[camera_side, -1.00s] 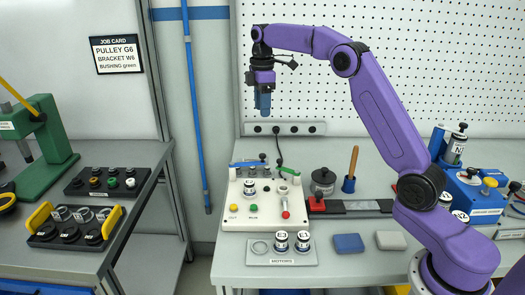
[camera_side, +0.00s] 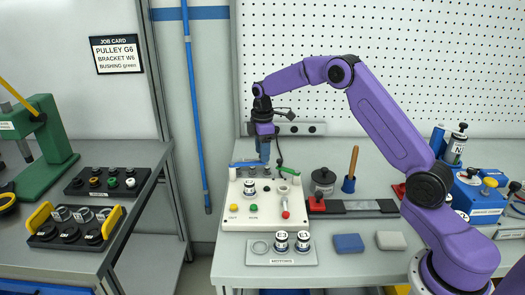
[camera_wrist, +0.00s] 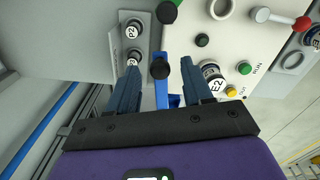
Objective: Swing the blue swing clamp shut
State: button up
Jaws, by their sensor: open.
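The blue swing clamp (camera_side: 243,163) lies across the back left of the white fixture plate (camera_side: 234,218) in the side view. In the wrist view its blue arm (camera_wrist: 161,93) runs between my fingers, with a black knob (camera_wrist: 160,67) at the fingertips. My gripper (camera_side: 265,157) is open and pointing down at the clamp; in the wrist view its two fingers (camera_wrist: 161,76) stand either side of the blue arm. I cannot tell whether they touch it. A part labelled E2 (camera_side: 249,187) sits on the fixture close by. My fingers hide part of the clamp in the side view.
A green clamp (camera_side: 290,171) stands at the fixture's back right, and a red-knobbed lever (camera_side: 285,214) in front of it. The motor tray (camera_side: 283,259) holds E3 and E1.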

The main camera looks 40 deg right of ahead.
jog(key=shift+f, duration=0.2)
jog(key=shift+c, duration=0.3)
grip_shut()
jog(key=shift+s, duration=0.15)
jog(key=shift+s+a+m, duration=0.6)
jog(key=shift+a+m, duration=1)
jog(key=shift+m, duration=0.45)
jog(key=shift+s+a+m, duration=0.65)
jog(key=shift+a+m, duration=0.9)
jog(key=shift+m, duration=0.55)
jog(key=shift+s+a+m, duration=0.6)
jog(key=shift+a+m, duration=1)
jog(key=shift+m, duration=0.45)
jog(key=shift+a+r, duration=0.1)
